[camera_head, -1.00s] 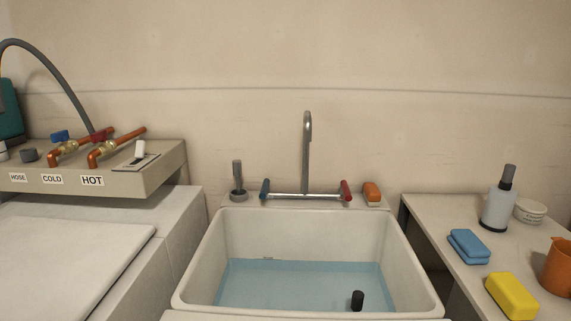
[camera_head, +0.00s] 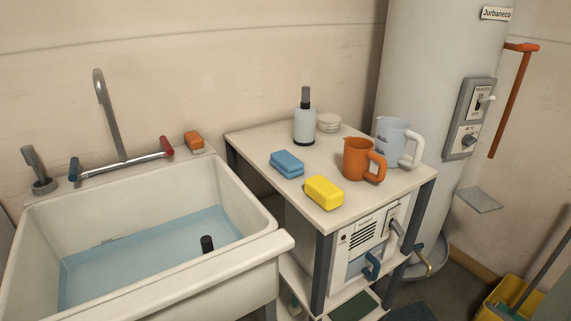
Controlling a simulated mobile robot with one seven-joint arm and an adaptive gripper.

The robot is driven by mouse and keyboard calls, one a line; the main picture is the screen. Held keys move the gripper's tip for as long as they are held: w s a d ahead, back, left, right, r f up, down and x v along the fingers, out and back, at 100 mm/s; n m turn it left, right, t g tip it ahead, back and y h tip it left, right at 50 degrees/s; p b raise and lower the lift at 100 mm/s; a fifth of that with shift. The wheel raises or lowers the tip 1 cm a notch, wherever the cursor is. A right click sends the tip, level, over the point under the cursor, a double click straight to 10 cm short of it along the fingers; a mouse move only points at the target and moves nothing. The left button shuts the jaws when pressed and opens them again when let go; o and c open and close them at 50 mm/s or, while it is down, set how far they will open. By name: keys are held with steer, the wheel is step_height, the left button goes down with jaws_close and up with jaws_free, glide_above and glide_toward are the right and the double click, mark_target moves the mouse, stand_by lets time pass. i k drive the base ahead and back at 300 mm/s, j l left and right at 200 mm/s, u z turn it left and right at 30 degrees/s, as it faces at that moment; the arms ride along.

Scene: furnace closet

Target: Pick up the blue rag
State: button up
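The blue rag (camera_head: 287,163) looks like a folded blue cloth. It lies flat on the white top of a small table (camera_head: 249,134), near its left edge, beside a yellow sponge-like block (camera_head: 324,192). It is in plain view with nothing on it. My gripper is not in view.
A water-filled sink (camera_head: 255,221) is left. A grey tank (camera_head: 430,70) stands behind right. A yellow bucket (camera_head: 512,296) is on the floor.

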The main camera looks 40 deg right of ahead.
mark_target(289, 166)
steer(key=z, duration=1.3)
steer(key=i+l+z, duration=0.35)
steer(key=l+z, duration=0.15)
steer(key=l, duration=0.15)
steer(key=i+j, duration=0.35)
steer(key=j, duration=0.15)
